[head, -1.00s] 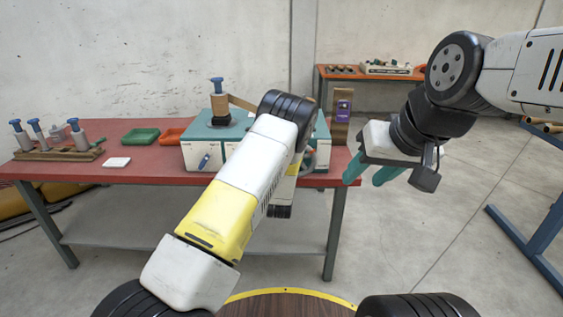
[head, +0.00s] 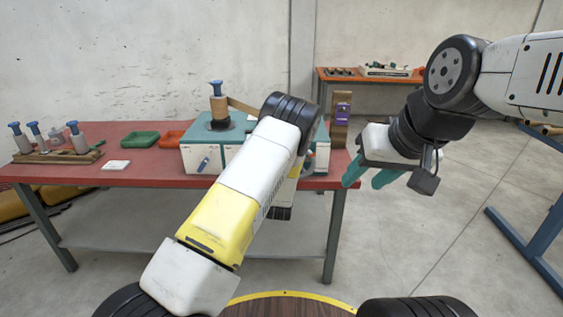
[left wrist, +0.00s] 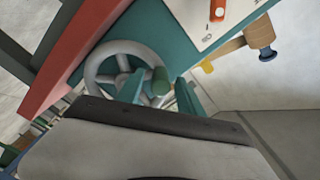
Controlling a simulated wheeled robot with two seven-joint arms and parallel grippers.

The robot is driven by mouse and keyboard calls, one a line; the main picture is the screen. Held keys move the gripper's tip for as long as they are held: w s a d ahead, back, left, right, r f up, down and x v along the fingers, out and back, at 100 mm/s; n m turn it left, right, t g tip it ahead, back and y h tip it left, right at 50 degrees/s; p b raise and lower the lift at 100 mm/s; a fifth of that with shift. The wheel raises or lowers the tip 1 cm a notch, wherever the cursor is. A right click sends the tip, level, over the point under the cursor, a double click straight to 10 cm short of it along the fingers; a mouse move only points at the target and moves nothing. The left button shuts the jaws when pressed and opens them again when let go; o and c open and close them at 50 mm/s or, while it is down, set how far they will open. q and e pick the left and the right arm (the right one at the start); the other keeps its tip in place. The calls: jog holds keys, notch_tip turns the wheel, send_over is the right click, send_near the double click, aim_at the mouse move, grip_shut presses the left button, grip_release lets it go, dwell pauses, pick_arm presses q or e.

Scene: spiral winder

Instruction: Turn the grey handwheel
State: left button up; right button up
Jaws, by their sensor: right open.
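The grey handwheel (left wrist: 92,68) shows in the left wrist view, on the side of the teal and white winder (left wrist: 165,30). A green handle (left wrist: 160,82) stands out from the wheel. My left gripper (left wrist: 160,92) has its two teal fingers apart, one on each side of the green handle, with visible gaps. In the head view my left arm hides this gripper and most of the wheel; the winder (head: 200,158) stands on the red table. My right gripper (head: 368,178) is open and empty, in the air right of the table.
The red table (head: 60,172) also carries a wooden rack (head: 58,157) of spools, a green tray (head: 140,139), an orange tray (head: 171,136) and a white block (head: 115,165). A brown post (head: 341,125) stands beside the winder. Floor to the right is mostly clear.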

pick_arm(q)
jog(key=s, duration=0.7)
jog(key=shift+s, duration=0.4)
